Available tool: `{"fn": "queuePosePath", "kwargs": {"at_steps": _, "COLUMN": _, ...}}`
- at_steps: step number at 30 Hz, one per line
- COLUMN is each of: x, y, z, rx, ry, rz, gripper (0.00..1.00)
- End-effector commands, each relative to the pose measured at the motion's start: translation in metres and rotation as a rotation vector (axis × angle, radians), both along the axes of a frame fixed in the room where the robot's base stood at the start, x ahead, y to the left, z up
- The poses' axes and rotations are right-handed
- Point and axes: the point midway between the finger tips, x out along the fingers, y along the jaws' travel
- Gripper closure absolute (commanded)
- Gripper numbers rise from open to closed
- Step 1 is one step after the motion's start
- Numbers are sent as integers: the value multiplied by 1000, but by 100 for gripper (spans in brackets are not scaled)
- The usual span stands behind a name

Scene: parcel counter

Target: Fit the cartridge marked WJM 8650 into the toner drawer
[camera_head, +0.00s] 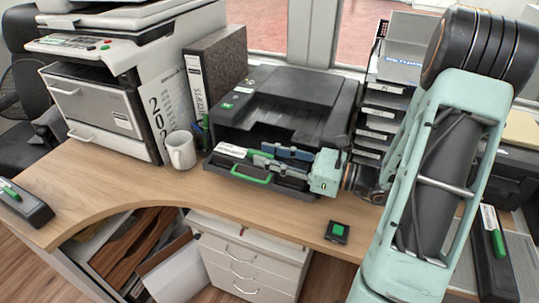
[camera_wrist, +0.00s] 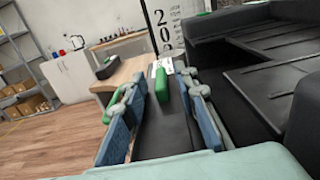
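The black printer (camera_head: 290,105) stands on the counter with its toner drawer (camera_head: 285,187) pulled out at the front, showing a green handle (camera_head: 250,177). My gripper (camera_head: 277,157) comes in from the right, level, over the drawer. Its blue-padded fingers (camera_wrist: 167,90) lie along both sides of a dark cartridge (camera_wrist: 165,132) and appear shut on it. The cartridge has a green grip (camera_wrist: 162,84) and a white label (camera_head: 232,150) at its far end. The label is too small to read. The cartridge lies lengthwise at the drawer; whether it is seated I cannot tell.
Other dark cartridges with green grips lie at the far left (camera_head: 28,207) and on the right (camera_head: 493,245). A white mug (camera_head: 180,150) stands left of the printer. A small black pad with a green square (camera_head: 338,231) lies by the counter's front edge. Stacked trays (camera_head: 383,115) stand right of the printer.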

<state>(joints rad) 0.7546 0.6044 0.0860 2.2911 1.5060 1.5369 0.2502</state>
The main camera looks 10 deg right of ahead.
Motion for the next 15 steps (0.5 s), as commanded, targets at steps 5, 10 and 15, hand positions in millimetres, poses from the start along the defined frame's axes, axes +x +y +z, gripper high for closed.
{"fn": "queuePosePath", "kwargs": {"at_steps": 5, "x": 0, "y": 0, "z": 8, "rx": -1, "ry": -1, "rz": 0, "gripper": 73}}
{"fn": "queuePosePath", "kwargs": {"at_steps": 10, "x": -15, "y": -23, "z": 8, "rx": 0, "ry": 1, "rz": -6, "gripper": 73}}
{"fn": "queuePosePath", "kwargs": {"at_steps": 15, "x": -38, "y": -55, "z": 8, "rx": -1, "ry": 1, "rz": -6, "gripper": 73}}
